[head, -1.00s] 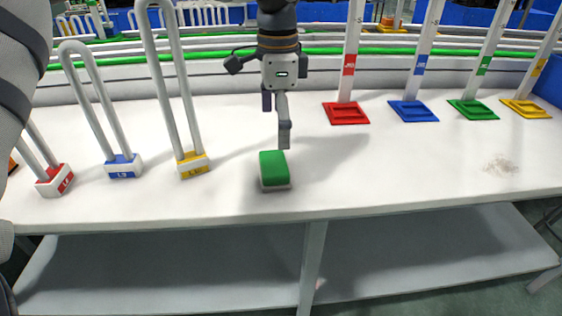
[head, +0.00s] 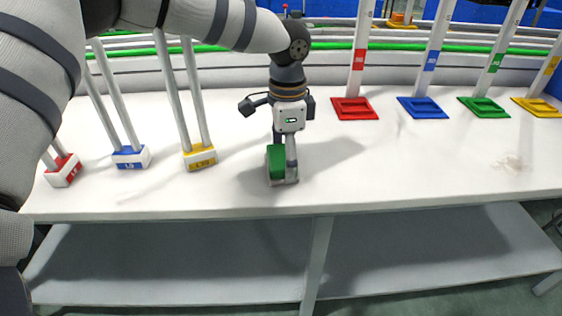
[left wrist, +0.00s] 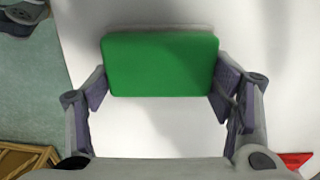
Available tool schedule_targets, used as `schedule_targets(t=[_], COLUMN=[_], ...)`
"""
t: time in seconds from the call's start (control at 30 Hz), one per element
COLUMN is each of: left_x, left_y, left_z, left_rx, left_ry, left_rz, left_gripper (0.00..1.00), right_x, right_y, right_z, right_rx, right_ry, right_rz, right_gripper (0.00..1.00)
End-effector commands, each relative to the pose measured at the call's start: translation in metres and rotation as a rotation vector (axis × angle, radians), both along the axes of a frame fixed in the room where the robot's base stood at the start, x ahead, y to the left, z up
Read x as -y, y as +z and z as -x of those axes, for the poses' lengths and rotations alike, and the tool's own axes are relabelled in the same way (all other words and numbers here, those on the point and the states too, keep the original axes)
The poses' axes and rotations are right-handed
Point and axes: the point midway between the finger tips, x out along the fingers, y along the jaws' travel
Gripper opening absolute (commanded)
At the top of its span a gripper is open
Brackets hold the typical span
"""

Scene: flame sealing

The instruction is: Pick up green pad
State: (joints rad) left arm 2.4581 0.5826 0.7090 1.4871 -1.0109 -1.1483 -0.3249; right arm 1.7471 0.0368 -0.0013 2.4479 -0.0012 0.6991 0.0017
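The green pad (head: 276,161) has a green top and a pale base, and it sits on the white table near the front edge. My left gripper (head: 283,166) points down over it, with one finger in front of its right part. In the left wrist view the pad (left wrist: 160,65) lies between the two fingers of my left gripper (left wrist: 160,85), one at each short end. No clear gap shows at either end; whether the fingers press on it I cannot tell. My right gripper is not in view.
Yellow (head: 201,158), blue (head: 131,157) and red (head: 64,170) labelled blocks with tall grey loops stand to the left. Red (head: 354,108), blue (head: 422,108), green (head: 484,107) and yellow (head: 538,106) bases with upright posts stand behind right. The table right of the pad is clear.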

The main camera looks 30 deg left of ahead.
Motion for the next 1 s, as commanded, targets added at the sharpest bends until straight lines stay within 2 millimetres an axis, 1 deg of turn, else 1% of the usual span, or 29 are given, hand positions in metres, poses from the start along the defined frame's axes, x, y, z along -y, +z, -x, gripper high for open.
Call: schedule_targets(t=[0.23,0.33,0.43,0.5,0.57,0.6,0.73,0.8,0.9,1.0], left_x=[0.000,0.000,0.000,0.000,0.005,0.009,0.024,0.035,0.047,0.056], left_y=[-0.001,0.003,0.016,0.033,0.051,0.064,0.106,0.113,0.123,0.128], left_z=[0.000,0.000,0.000,0.000,0.010,0.019,0.049,0.071,0.095,0.111], left_rx=[-0.003,-0.001,0.001,0.004,0.009,0.013,0.019,0.016,0.013,0.009], left_ry=[0.000,0.000,0.001,0.000,-0.004,-0.004,-0.003,-0.004,-0.003,-0.001], left_rz=[0.000,-0.002,-0.002,-0.002,-0.003,-0.004,-0.005,-0.005,-0.004,-0.003], left_gripper=[0.46,0.46,0.46,0.46,0.46,0.46,0.46,0.46,0.46,0.46], right_x=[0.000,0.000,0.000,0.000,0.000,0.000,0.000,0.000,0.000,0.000], right_y=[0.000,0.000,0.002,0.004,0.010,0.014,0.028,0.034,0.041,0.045], right_z=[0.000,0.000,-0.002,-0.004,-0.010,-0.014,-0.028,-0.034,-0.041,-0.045], right_rx=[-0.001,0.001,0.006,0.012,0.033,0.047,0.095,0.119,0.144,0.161], right_ry=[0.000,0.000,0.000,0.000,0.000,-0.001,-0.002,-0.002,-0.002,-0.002], right_rz=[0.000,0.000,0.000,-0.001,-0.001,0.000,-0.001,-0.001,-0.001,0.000], right_gripper=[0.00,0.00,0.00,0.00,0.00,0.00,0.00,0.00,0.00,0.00])
